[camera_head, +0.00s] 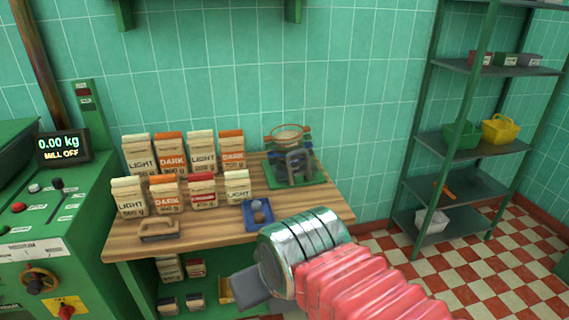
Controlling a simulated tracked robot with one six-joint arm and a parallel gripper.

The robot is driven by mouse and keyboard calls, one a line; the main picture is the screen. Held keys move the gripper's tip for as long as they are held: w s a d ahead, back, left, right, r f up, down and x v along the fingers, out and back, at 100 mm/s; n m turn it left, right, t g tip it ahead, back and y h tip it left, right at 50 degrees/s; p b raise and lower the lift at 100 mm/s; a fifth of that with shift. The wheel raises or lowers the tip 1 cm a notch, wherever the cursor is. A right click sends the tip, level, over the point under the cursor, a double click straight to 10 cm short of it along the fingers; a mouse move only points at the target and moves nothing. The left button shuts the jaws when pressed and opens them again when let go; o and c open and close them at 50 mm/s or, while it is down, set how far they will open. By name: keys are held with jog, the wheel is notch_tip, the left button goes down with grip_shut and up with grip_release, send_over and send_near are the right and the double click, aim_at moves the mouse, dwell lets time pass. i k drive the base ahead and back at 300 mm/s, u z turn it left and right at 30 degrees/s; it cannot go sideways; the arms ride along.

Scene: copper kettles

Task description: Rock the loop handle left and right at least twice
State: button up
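A grey loop handle (300,163) stands upright, arch-shaped, at the front of a device on a green base (275,181), at the back right of the wooden table. A round sieve-like pan (287,135) with a copper-coloured rim sits behind and above it. My gripper (248,287) is a dark grey shape at the lower middle, beyond the chrome cuff of my arm. It is in front of the table's near edge, well apart from the loop handle. Its fingertips are not clear, so I cannot tell whether it is open or shut.
Several light and dark paper bags (168,194) stand in two rows on the table (205,232). A blue tray (258,225) with a grey knob and a wooden-looking block (158,230) lie near the front. A green machine (45,220) is left; a shelf rack (455,190) is right.

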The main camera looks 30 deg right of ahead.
aim_at(292, 154)
jog(key=z, duration=0.05)
jog(key=i, duration=1)
jog(key=u, duration=0.05)
